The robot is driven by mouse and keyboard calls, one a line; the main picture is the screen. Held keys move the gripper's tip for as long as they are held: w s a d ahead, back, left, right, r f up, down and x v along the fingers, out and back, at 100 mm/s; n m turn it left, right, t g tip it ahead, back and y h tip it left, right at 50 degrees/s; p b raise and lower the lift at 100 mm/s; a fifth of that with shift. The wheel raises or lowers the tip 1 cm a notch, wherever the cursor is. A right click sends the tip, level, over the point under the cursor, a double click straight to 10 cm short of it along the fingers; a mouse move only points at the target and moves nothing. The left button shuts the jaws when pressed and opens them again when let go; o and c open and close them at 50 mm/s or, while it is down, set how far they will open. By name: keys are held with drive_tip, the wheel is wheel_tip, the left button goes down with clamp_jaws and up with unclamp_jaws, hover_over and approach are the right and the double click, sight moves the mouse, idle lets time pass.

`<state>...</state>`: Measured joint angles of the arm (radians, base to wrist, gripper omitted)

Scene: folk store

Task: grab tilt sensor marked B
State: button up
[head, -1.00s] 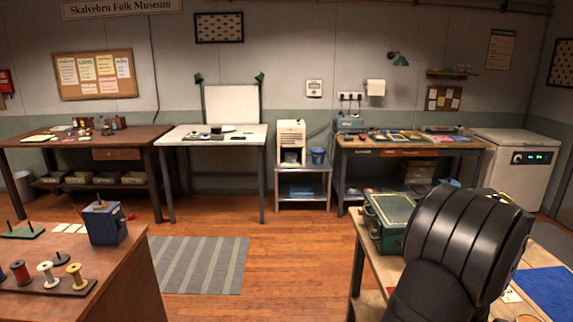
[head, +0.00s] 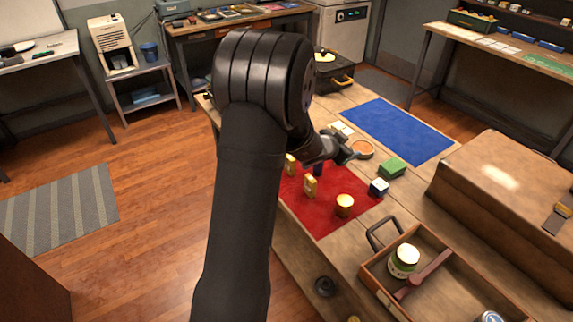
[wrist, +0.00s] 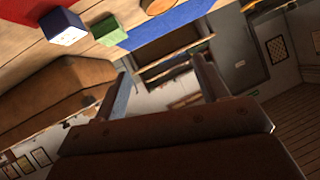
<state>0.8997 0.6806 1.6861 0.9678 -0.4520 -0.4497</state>
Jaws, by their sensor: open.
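Two small yellow upright pieces stand on the red mat (head: 326,216), one at the back (head: 291,164) and one nearer (head: 310,186). A dark blue piece (head: 318,169) is beside them, partly under my gripper. A round gold-topped piece (head: 344,205) stands further right on the mat. I cannot read a letter B on any of them, nor tell which is a tilt sensor. My gripper (head: 350,154) is above the back of the mat, open and empty. In the wrist view its two fingers (wrist: 161,78) are apart with nothing between them.
A blue-and-white cube (head: 379,187), a green block (head: 392,168) and an orange round dish (head: 362,149) lie near the mat. A large brown case (head: 510,190) stands right. The blue mat (head: 400,131) is bare.

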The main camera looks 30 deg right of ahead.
drive_tip(key=w+a+r+n+t+y, duration=0.1)
drive_tip(key=w+a+t+y, duration=0.2)
drive_tip(key=w, duration=0.5)
drive_tip(key=w+a+n+t+y, duration=0.1)
drive_tip(key=w+a+n+y, duration=0.2)
drive_tip(key=w, duration=0.5)
drive_tip(key=s+a+r+m+g+y, duration=0.3)
drive_tip(key=a+r+g+y, duration=0.1)
drive_tip(key=a+g+y, duration=0.25)
drive_tip(key=shift+g+h, duration=0.25)
drive_tip(key=f, duration=1.1)
drive_tip(key=shift+w+d+f, duration=0.1)
drive_tip(key=shift+w+d, duration=0.1)
drive_tip(key=shift+d, duration=0.05)
drive_tip(key=shift+d+f, duration=0.2)
drive_tip(key=shift+f, duration=2.6)
drive_tip(key=c, duration=1.1)
drive_tip(key=shift+r, duration=0.1)
